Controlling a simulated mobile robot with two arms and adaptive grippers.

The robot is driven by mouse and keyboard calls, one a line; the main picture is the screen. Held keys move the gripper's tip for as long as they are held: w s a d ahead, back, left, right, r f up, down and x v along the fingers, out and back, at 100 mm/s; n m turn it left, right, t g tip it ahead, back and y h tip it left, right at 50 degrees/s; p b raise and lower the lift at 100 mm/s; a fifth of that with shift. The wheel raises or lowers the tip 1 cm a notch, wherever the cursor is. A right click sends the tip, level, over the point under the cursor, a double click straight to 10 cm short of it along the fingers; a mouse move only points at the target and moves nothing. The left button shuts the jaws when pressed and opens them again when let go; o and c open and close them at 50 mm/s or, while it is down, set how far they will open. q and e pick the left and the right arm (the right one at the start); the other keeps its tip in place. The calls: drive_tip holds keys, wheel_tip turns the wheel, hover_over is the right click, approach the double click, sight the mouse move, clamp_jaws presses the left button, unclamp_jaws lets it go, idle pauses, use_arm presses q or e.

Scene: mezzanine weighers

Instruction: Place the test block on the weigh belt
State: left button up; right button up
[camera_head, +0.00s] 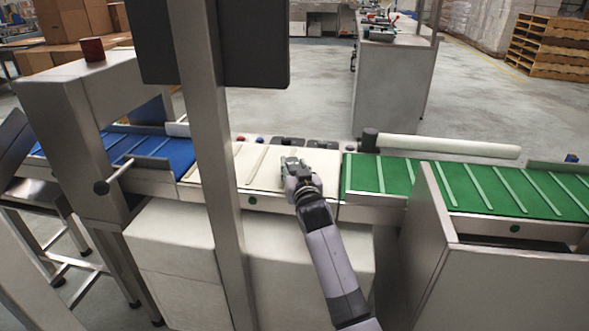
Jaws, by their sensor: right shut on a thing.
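The weigh belt (262,172) is the cream section between a blue belt on its left and a green belt on its right. My right gripper (292,166) is over the right part of the weigh belt, near its middle from front to back. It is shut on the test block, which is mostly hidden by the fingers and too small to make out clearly. I cannot tell whether the block touches the belt. My left gripper is not in view.
The blue belt (165,148) and green belt (470,186) adjoin the weigh belt. A grey post (212,150) carrying a dark screen (255,45) stands in front, left of my right arm. A metal bin (510,285) stands at front right. The weigh belt's left part looks clear.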

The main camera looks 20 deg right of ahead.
drive_tip(key=o, duration=1.2)
drive_tip(key=shift+c, duration=0.2)
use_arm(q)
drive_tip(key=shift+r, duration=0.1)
use_arm(e)
drive_tip(key=shift+s+a, duration=0.1)
drive_tip(key=shift+s, duration=0.2)
use_arm(q)
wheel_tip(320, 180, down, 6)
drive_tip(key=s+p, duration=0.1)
drive_tip(key=p, duration=0.1)
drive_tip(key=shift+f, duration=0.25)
use_arm(e)
drive_tip(key=v, duration=1.1)
drive_tip(key=shift+s, duration=0.25)
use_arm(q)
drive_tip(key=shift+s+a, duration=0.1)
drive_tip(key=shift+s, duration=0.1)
